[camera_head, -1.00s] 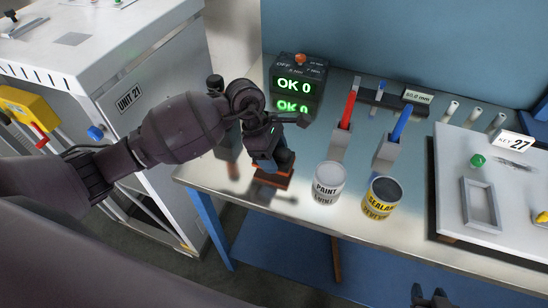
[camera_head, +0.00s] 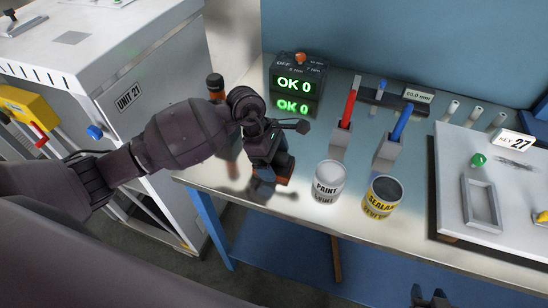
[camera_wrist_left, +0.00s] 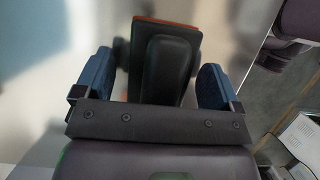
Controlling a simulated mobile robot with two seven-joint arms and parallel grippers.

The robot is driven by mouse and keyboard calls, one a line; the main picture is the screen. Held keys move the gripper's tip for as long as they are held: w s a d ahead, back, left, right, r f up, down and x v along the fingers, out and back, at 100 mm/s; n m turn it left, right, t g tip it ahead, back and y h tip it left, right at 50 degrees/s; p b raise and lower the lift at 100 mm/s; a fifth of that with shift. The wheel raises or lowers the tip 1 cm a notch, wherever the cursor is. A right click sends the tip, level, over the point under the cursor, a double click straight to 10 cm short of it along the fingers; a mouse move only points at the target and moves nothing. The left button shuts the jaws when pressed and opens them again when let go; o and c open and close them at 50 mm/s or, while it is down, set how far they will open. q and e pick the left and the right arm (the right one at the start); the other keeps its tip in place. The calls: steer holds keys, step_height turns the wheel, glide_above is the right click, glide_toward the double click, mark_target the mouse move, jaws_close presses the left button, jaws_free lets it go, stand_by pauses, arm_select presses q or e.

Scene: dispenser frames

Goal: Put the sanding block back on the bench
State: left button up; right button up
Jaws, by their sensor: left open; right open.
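The sanding block has an orange base and a dark handle; it shows in the left wrist view (camera_wrist_left: 166,65) between the blue finger pads. In the head view it is mostly hidden by my left gripper (camera_head: 270,168), near the bench's front left edge. My left gripper is open, with one finger on either side of the block's handle. I cannot tell whether the block touches the bench (camera_head: 325,225). My right gripper (camera_head: 431,298) is only partly in view at the bottom edge, open and away from the block.
Holders with a red tool (camera_head: 350,102) and a blue tool (camera_head: 401,122) stand further right. A white board (camera_head: 480,190) lies at right.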

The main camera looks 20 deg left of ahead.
arm_select(q)
steer(key=shift+r, duration=0.15)
steer(key=shift+a+r, duration=0.15)
steer(key=shift+r, duration=0.15)
steer(key=v, duration=1.1)
steer(key=shift+r+b, duration=0.2)
steer(key=shift+b, duration=0.1)
arm_select(e)
steer(key=shift+s+f, duration=0.3)
steer(key=shift+f, duration=0.2)
steer(key=shift+w, duration=0.1)
steer(key=shift+w+r, duration=0.25)
